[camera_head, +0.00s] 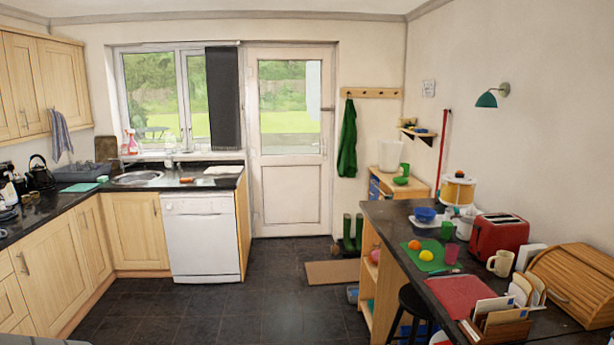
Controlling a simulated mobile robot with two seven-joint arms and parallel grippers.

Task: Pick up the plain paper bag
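I cannot pick out a plain paper bag with certainty in the head view. A plain pale upright thing (389,155) stands on a small wooden cabinet in the back right corner. It is too small to tell whether it is a bag or a tub. Neither of my grippers is in view.
A dark worktop (400,222) at right holds a red toaster (498,235), a bread bin (574,284), a letter rack (500,318), a mug (500,263) and a green mat (431,256). A black stool (413,300) stands beside it. The middle floor (270,308) is clear.

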